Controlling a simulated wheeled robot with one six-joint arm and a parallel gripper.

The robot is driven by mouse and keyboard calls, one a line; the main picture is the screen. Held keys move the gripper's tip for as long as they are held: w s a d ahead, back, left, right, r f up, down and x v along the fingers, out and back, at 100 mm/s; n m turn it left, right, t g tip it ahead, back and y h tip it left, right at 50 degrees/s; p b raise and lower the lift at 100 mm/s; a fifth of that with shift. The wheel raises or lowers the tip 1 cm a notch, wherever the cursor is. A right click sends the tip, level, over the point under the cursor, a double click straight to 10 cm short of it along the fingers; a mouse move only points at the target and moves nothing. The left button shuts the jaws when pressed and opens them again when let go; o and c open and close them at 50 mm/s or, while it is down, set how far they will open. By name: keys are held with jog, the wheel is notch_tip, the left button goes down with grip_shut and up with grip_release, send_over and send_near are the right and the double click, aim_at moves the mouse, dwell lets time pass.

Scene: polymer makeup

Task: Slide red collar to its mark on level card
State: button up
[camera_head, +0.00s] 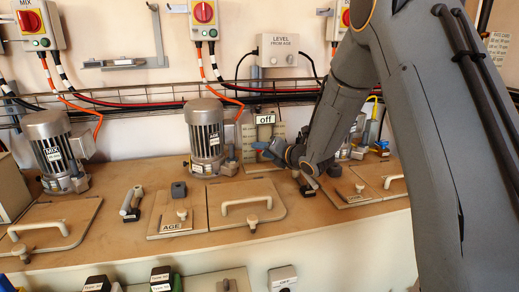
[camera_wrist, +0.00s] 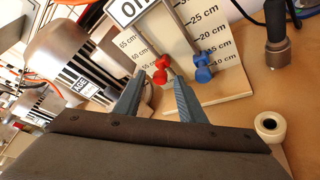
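The level card (camera_wrist: 222,88) stands upright on the bench, tilted in the wrist view, with cm scales down both sides. It also shows in the head view (camera_head: 249,148), partly behind my gripper. The red collar (camera_wrist: 161,68) sits on the left rod of the card, beside the lower part of the left scale. A blue collar (camera_wrist: 204,66) sits on the right rod, near the 15 cm label. My gripper (camera_wrist: 157,88) is open, its two blue-grey fingers apart, pointing at the red collar. The collar shows between the fingertips; contact cannot be told.
The silver AGE motor (camera_wrist: 75,65) stands close left of my gripper, also in the head view (camera_head: 206,135). A dark post (camera_wrist: 277,48) and a pale ring-shaped part (camera_wrist: 269,124) are at the right. Handled lids (camera_head: 246,207) lie on the bench in front.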

aim_at(251, 155)
jog(key=shift+x, duration=1.3)
grip_shut()
jog(key=shift+f, duration=0.1)
notch_tip(251, 155, down, 3)
jog(key=b, duration=0.2)
jog(key=shift+b, duration=0.3)
grip_release()
jog(key=shift+r, duration=0.2)
